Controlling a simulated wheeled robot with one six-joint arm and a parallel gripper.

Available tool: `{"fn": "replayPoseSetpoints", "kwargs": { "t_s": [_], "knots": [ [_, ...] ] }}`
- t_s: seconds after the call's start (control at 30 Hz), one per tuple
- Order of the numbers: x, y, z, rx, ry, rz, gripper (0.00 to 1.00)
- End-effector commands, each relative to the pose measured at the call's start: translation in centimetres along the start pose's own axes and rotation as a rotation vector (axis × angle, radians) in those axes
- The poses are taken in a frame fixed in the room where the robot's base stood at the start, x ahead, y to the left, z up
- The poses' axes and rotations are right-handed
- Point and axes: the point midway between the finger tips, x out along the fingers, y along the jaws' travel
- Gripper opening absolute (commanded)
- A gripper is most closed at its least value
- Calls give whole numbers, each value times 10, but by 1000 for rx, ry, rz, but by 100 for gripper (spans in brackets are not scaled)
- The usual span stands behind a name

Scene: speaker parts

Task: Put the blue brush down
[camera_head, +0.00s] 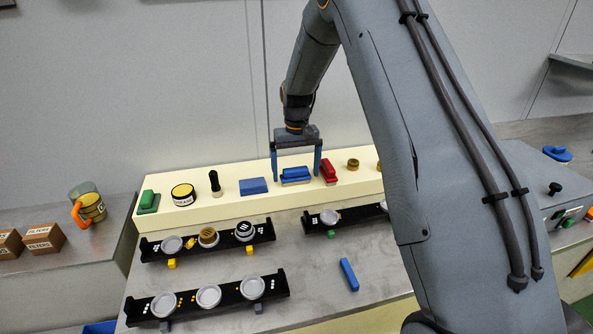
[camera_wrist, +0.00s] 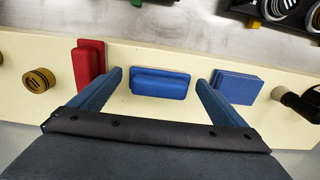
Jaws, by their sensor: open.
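My gripper (camera_head: 296,178) is open, with one finger off each end of the brush. In the wrist view, my gripper (camera_wrist: 158,78) shows a gap between each fingertip and the brush, and nothing is held.
On the shelf, a red brush (camera_head: 328,172) and a flat blue block (camera_head: 253,186) flank the blue brush. A black-handled tool (camera_head: 214,184) stands farther left. Black racks (camera_head: 208,240) with round parts and a loose blue bar (camera_head: 348,274) lie on the metal table in front.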

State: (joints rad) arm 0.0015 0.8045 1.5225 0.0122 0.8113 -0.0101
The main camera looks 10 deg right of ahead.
Motion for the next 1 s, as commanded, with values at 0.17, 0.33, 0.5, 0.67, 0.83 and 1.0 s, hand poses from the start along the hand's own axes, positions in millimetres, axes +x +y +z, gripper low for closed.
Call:
{"fn": "replayPoseSetpoints", "kwargs": {
  "t_s": [0.17,0.33,0.5,0.67,0.83,1.0],
  "knots": [
    [-12,0,-1,0,2,0,96],
    [-41,0,-2,0,5,0,96],
    [-77,0,-2,0,5,0,96],
    [-104,0,-1,0,4,0,96],
    [-119,0,0,0,2,0,96],
    [-119,0,20,0,7,1,96]
  ]
}}
